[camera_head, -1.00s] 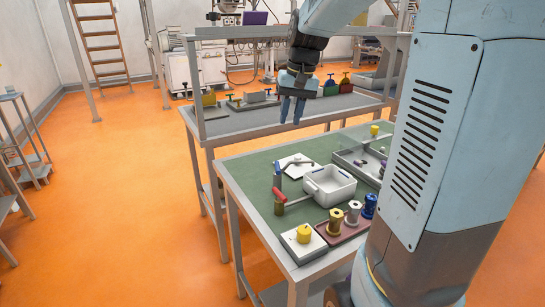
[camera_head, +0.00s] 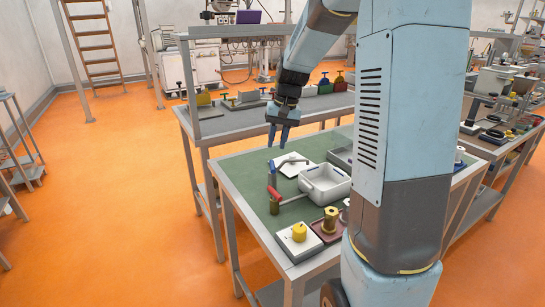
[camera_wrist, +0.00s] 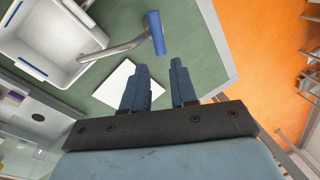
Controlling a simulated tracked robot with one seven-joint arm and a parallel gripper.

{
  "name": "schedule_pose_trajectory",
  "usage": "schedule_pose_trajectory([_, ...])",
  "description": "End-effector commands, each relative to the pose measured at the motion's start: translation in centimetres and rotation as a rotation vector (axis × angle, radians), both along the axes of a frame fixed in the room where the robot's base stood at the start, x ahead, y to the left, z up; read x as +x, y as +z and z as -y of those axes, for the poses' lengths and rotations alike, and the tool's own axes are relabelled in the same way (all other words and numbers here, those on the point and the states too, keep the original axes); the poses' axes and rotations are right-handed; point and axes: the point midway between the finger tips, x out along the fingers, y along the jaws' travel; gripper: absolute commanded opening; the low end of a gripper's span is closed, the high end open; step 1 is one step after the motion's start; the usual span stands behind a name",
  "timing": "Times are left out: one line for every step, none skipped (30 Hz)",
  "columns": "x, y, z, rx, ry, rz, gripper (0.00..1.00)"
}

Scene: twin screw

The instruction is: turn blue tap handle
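A white bin (camera_head: 325,184) stands right of the tap. A red-handled lever (camera_head: 274,202) is close in front of the blue handle. A yellow knob (camera_head: 299,232) on a white block and a gold spool (camera_head: 330,217) are nearer. A grey shelf bench (camera_head: 235,122) stands behind.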

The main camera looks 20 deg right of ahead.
Motion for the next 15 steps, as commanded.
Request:
schedule_pose_trajectory([0.0,-1.0,-0.2,0.001,0.001,-0.004,0.27])
schedule_pose_trajectory([0.0,-1.4,-0.3,0.001,0.001,-0.003,0.27])
schedule_pose_trajectory([0.1,-2.1,-0.4,0.001,0.001,-0.003,0.27])
schedule_pose_trajectory([0.1,-2.6,-0.5,0.001,0.001,-0.004,0.27])
schedule_pose_trajectory([0.1,-3.0,-0.6,0.001,0.001,-0.003,0.27])
schedule_pose_trajectory([0.1,-3.5,-0.7,0.001,0.001,-0.003,0.27])
schedule_pose_trajectory([0.2,-3.8,-0.8,0.000,0.000,-0.002,0.27])
schedule_pose_trajectory([0.2,-4.2,-0.8,0.000,0.000,-0.001,0.27])
schedule_pose_trajectory([0.2,-4.6,-0.9,0.000,0.000,-0.001,0.27])
schedule_pose_trajectory([0.2,-4.8,-1.0,0.000,0.000,-0.002,0.27])
schedule_pose_trajectory([0.2,-5.1,-1.0,0.000,0.000,-0.002,0.27])
schedule_pose_trajectory([0.2,-5.3,-1.0,0.000,0.000,-0.001,0.27])
schedule_pose_trajectory([0.2,-5.4,-1.1,0.000,0.000,-0.001,0.27])
schedule_pose_trajectory([0.2,-5.6,-1.1,0.000,0.000,0.000,0.27])
schedule_pose_trajectory([0.3,-5.6,-1.1,0.000,0.000,0.000,0.27])
